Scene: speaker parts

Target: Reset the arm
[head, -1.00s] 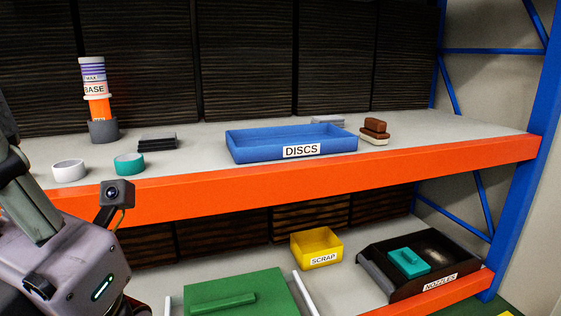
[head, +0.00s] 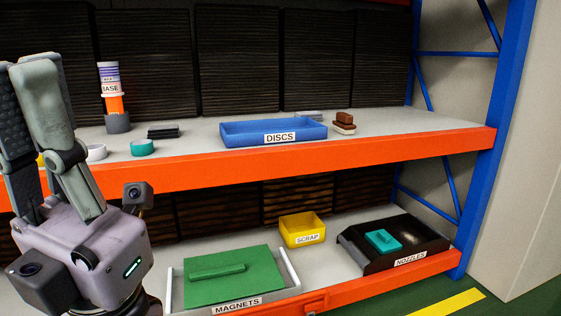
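My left gripper (head: 25,66) is at the left edge in the head view, its dark and grey fingers pointing up in front of the shelf rack. Its fingertips overlap from this angle, so I cannot tell whether it is open or shut. No object shows in it. My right gripper is not in view.
A blue DISCS bin (head: 232,137), a labelled stack (head: 112,90) and small rings (head: 143,147) stand on the upper shelf. Below are a MAGNETS tray (head: 290,277) with a green lid (head: 235,285), a yellow SCRAP bin (head: 293,233) and a black NOZZLES tray (head: 425,243).

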